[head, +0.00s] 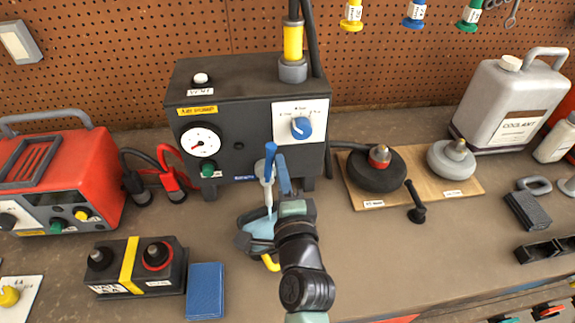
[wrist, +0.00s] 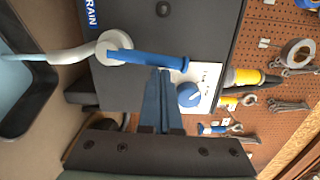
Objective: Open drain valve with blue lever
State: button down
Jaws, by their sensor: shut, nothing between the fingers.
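The drain valve's blue lever (head: 270,157) stands upright on the front of the black machine (head: 245,108), above a pale spout. In the wrist view the lever (wrist: 145,59) runs from the white valve body (wrist: 110,48) towards the blue knob. A light blue stream (wrist: 25,57) comes from the spout, and light blue liquid lies in the dark drain pan (head: 245,240) below. My gripper (head: 284,165) is beside the lever, on its right in the head view. Its blue fingers (wrist: 161,72) are together and empty, tips at the lever's side; I cannot tell whether they touch it.
A blue selector knob (head: 301,127) and a gauge (head: 201,142) are on the machine's front. A red charger (head: 60,180) stands left, a blue block (head: 205,290) lies at the front. A wooden board (head: 415,190) with two round mounts is right.

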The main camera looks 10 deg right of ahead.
jog(key=shift+a+r+n, duration=0.1)
jog(key=shift+a+n, duration=0.25)
jog(key=shift+n, duration=0.15)
jog(key=shift+s, duration=0.1)
dwell(0.4)
